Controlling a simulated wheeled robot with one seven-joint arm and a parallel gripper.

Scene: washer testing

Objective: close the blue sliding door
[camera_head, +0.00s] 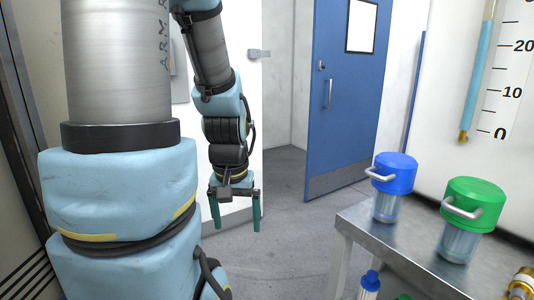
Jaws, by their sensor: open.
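The blue sliding door (343,110) stands upright in the middle of the head view, with a vertical handle, a small lock plate, a framed white notice and a grey kick plate. An open gap to its left shows a grey room behind. My gripper (236,218) points down, left of the door and apart from it. Its two green fingers are spread with nothing between them. My arm covers much of the left of the view.
A metal table (405,245) at the right holds a blue-lidded jar (387,205) and a green-lidded jar (458,240). A blue-capped bottle (369,284) is below its front edge. A large thermometer (478,75) is on the right wall. Grey floor (285,225) is clear between gripper and door.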

